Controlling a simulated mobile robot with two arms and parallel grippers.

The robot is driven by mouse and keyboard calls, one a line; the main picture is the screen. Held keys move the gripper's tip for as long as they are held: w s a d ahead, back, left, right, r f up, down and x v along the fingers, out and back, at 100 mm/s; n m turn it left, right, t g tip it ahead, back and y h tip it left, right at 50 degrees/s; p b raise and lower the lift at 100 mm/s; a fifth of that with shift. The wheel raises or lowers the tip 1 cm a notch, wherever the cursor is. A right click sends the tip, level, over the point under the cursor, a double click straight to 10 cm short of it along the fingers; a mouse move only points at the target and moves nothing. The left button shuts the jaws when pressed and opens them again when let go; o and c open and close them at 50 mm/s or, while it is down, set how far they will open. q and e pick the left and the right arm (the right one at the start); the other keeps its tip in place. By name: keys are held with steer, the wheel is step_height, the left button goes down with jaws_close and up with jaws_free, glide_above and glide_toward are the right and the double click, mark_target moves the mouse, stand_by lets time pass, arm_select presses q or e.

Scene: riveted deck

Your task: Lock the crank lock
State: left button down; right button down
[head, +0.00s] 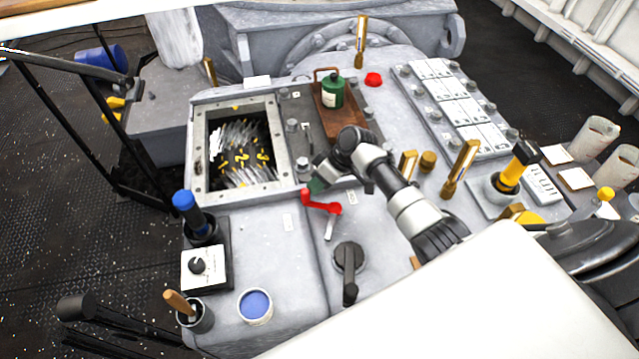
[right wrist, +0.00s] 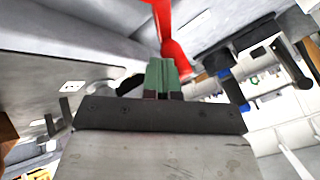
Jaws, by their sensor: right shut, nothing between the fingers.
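My right gripper (head: 317,184), with green fingers, is shut and empty just above the left end of the red handle. In the right wrist view the shut green fingers (right wrist: 161,75) are close to the red handle (right wrist: 174,48), which rises beyond their tips. Whether they touch it I cannot tell. My left gripper is not in view.
The open hatch (head: 197,160) holds clear and yellow bits. A black rotary handle (head: 348,262) stands in front of the crank. A blue-topped lever (head: 186,205), a yellow lever (head: 513,172) and a green canister (head: 332,92) stand around. My right arm covers part of the deck.

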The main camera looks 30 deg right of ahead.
steer(key=shift+s+a+f+n+g+b, duration=0.15)
steer(key=shift+a+n+g, duration=0.15)
steer(key=shift+n, duration=0.15)
steer(key=shift+s+a+r+n+g+b, duration=0.15)
steer(key=shift+n+g, duration=0.15)
steer(key=shift+n, duration=0.15)
steer(key=shift+s+a+n+g, duration=0.2)
steer(key=shift+a+n+g, duration=0.3)
steer(key=shift+n, duration=0.5)
steer(key=shift+s+a, duration=0.15)
steer(key=shift+s, duration=0.15)
steer(key=v, duration=1)
steer(key=shift+d+r+b, duration=0.25)
steer(key=shift+r+b, duration=0.05)
steer(key=shift+b, duration=0.05)
steer(key=shift+a+f, duration=0.1)
